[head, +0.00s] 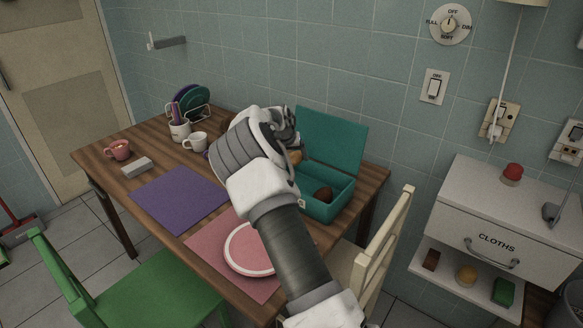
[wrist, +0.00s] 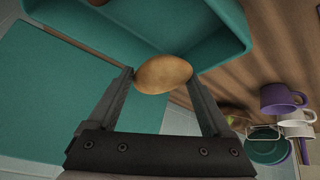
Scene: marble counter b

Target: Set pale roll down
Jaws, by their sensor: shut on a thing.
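The pale roll (wrist: 164,73) is tan and rounded. In the wrist view it sits between the two fingertips of my gripper (wrist: 161,78), which is shut on it. In the head view my arm hides most of the gripper, and only a small part of the roll (head: 297,157) shows at the left edge of the open teal box (head: 341,207). I cannot tell its exact height or whether it is over the box or just beside it. A darker brown roll (head: 323,194) lies inside the box.
The teal lid (head: 332,140) stands raised at the back. The wooden table also holds a purple mat (head: 178,199), a pink mat (head: 206,243) with a plate (head: 238,262), a white mug (head: 196,142), a pink mug (head: 118,150) and a grey block (head: 136,167).

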